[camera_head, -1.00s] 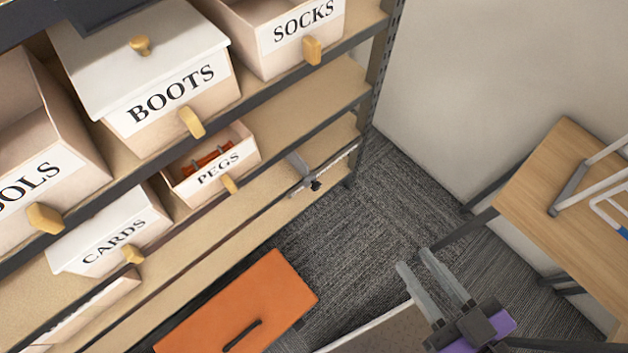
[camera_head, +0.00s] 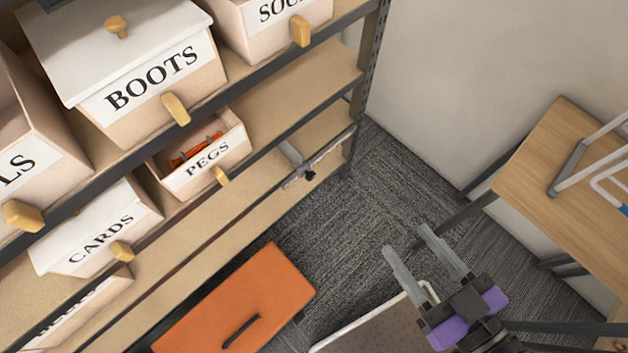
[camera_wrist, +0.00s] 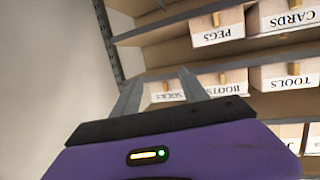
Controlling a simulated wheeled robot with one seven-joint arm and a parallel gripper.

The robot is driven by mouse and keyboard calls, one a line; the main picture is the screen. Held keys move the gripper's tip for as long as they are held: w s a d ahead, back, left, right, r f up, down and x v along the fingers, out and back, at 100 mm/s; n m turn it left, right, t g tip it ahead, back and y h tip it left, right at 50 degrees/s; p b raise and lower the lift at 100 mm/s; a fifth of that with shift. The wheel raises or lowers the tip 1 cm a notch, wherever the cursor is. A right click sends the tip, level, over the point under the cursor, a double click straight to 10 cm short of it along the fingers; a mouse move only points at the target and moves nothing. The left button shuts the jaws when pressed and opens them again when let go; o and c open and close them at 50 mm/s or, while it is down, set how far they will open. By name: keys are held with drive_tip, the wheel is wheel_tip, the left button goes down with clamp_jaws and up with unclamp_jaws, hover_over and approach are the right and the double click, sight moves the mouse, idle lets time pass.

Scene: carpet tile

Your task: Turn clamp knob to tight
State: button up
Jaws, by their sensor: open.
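The clamp knob (camera_head: 310,176) is small and black. It sits on a grey metal clamp (camera_head: 318,160) at the front edge of a low shelf, near the rack's right-hand post. The knob is too small to tell how it is turned. My gripper (camera_head: 406,252) is open and empty, over the carpet to the right of and lower in the picture than the knob, well apart from it. In the wrist view, my gripper's fingers (camera_wrist: 158,88) point toward the shelf rack. I cannot make out the knob there.
Labelled bins fill the shelves, among them BOOTS (camera_head: 160,85), PEGS (camera_head: 207,165) and CARDS (camera_head: 100,235). An orange box (camera_head: 240,300) is on the floor below the clamp. A wooden table (camera_head: 560,180) stands at right. Bare carpet (camera_head: 350,225) lies between clamp and gripper.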

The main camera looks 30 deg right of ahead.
sight(313, 178)
drive_tip(key=w+d+f+m+t+y+b, duration=0.1)
drive_tip(key=w+f+m+y+b, duration=0.1)
drive_tip(key=w+f+m+b, duration=0.85)
drive_tip(key=w+f+m+y+b, duration=0.1)
drive_tip(key=w+f+m+b, duration=0.65)
drive_tip(key=f+m, duration=0.55)
drive_tip(key=w+d+f+m+t+y+b, duration=0.1)
drive_tip(key=w+f+m+y+b, duration=0.1)
drive_tip(key=w+f+m+b, duration=0.9)
drive_tip(key=shift+n, duration=0.45)
drive_tip(key=shift+w+a+f+p, duration=0.15)
drive_tip(key=shift+w+a+f, duration=0.15)
drive_tip(key=shift+w, duration=0.3)
drive_tip(key=shift+w+a+f+p, duration=0.15)
drive_tip(key=shift+w+a+f, duration=0.1)
drive_tip(key=shift+w, duration=0.35)
drive_tip(key=shift+w+a+f+p, duration=0.15)
drive_tip(key=shift+w+a+f, duration=0.15)
drive_tip(key=shift+w, duration=0.3)
clamp_jaws()
